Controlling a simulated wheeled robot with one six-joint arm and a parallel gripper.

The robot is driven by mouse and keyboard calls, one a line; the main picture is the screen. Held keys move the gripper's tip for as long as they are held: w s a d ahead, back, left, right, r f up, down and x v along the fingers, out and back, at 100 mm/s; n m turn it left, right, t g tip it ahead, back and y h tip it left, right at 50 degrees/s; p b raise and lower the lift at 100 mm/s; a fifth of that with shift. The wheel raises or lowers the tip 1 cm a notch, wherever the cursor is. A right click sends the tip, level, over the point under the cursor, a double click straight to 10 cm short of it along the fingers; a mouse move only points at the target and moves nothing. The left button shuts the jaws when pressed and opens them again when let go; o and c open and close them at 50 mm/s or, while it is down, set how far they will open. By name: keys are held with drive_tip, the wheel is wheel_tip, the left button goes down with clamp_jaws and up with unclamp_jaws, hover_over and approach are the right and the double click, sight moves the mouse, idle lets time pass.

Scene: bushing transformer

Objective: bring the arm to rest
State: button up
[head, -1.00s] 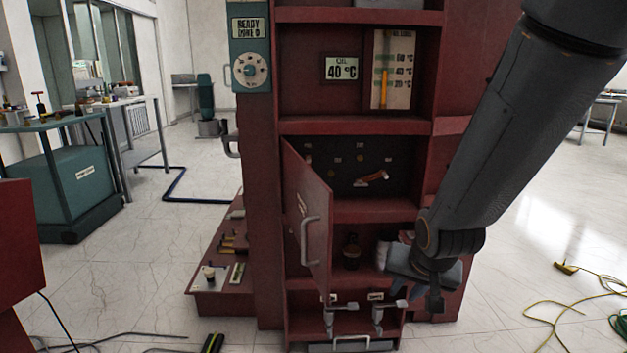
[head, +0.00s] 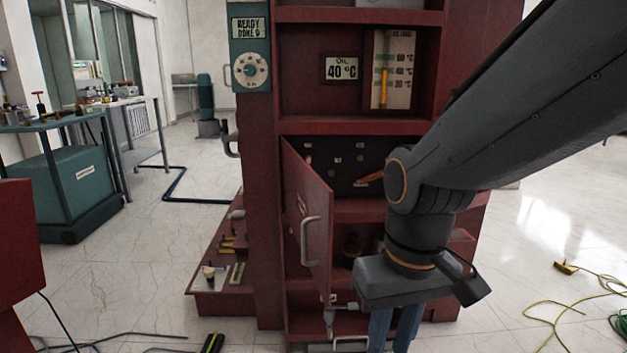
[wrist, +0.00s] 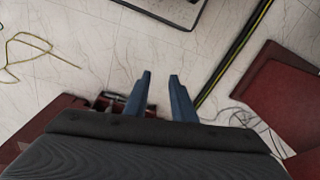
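My gripper (head: 393,330) hangs pointing down in front of the lower right part of the red cabinet (head: 355,126). In the wrist view the two blue fingers of my gripper (wrist: 160,85) stand apart with bare floor between their tips. Nothing is held between them. The cabinet's small door (head: 308,220) is swung open at the left of its middle bay. My arm hides the right side of the lower shelves and part of the bottom drawer (head: 350,342).
A red ledge with small parts (head: 222,285) lies left of the cabinet. A teal cart (head: 75,190) stands further left. A yellow-green cable (head: 570,310) lies on the floor at right. A black and yellow bar (head: 212,343) lies on the floor in front. Open floor lies between.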

drive_tip(key=s+d+r+m+p, duration=0.1)
drive_tip(key=d+r+p, duration=0.7)
drive_tip(key=p, duration=1)
wheel_tip(320, 180, up, 3)
drive_tip(key=shift+s+d+r+m+h+p, duration=0.15)
drive_tip(key=shift+s+m+h+p, duration=0.2)
drive_tip(key=shift+m, duration=0.45)
drive_tip(key=shift+w, duration=0.1)
idle(0.5)
